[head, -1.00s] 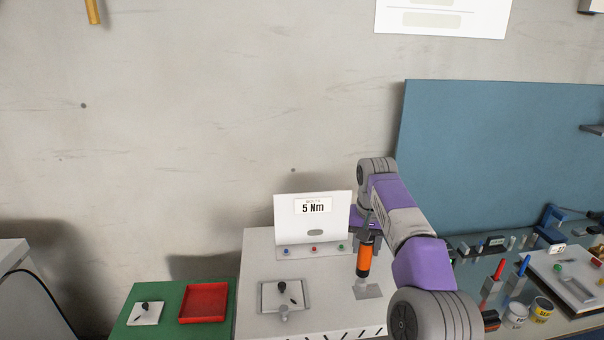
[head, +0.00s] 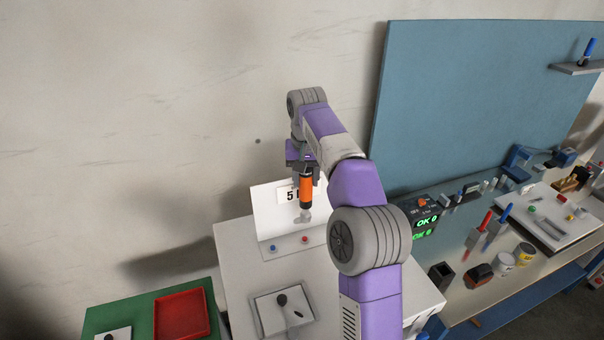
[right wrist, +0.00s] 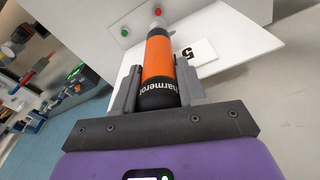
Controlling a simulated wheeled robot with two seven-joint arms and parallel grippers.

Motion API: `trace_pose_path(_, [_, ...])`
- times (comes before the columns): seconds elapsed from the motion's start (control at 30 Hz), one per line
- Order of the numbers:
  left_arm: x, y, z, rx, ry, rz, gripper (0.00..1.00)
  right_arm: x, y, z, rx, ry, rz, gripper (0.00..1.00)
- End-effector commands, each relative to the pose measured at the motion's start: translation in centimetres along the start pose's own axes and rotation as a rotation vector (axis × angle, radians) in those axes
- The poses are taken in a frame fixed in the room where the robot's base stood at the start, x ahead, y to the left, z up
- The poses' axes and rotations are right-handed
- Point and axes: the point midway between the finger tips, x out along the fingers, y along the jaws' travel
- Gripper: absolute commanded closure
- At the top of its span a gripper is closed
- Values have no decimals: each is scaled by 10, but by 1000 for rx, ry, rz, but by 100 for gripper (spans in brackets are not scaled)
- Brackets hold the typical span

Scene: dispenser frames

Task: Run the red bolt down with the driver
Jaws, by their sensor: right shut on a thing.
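My right gripper (head: 306,168) is shut on the driver (head: 306,190), which has an orange body, black ends and a grey tip. It hangs upright in the air before the white panel (head: 268,205), covering part of its "5 Nm" label. The right wrist view shows the driver (right wrist: 158,65) between the two fingers (right wrist: 158,88). A small red round piece (head: 305,239) sits at the panel's foot, below the driver tip and apart from it; it also shows in the right wrist view (right wrist: 124,32). I cannot tell whether it is the bolt. My left gripper is out of view.
A blue piece (head: 272,248) sits left of the red one; a green one (right wrist: 155,11) shows in the right wrist view. A grey tray (head: 262,322) holds a dark-knobbed part. A red tray (head: 181,315) lies left. A display box (head: 424,228) reads "OK 0".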

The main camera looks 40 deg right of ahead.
Motion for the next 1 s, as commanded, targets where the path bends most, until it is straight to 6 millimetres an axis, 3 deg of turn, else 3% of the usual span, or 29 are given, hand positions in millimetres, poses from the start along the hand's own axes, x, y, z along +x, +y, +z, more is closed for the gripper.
trace_pose_path(0.27, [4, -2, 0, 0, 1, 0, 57, 5, 0, 2, -9, -1, -4, 100])
trace_pose_path(1.0, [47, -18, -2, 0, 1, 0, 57, 68, 0, 9, -9, 0, -4, 100])
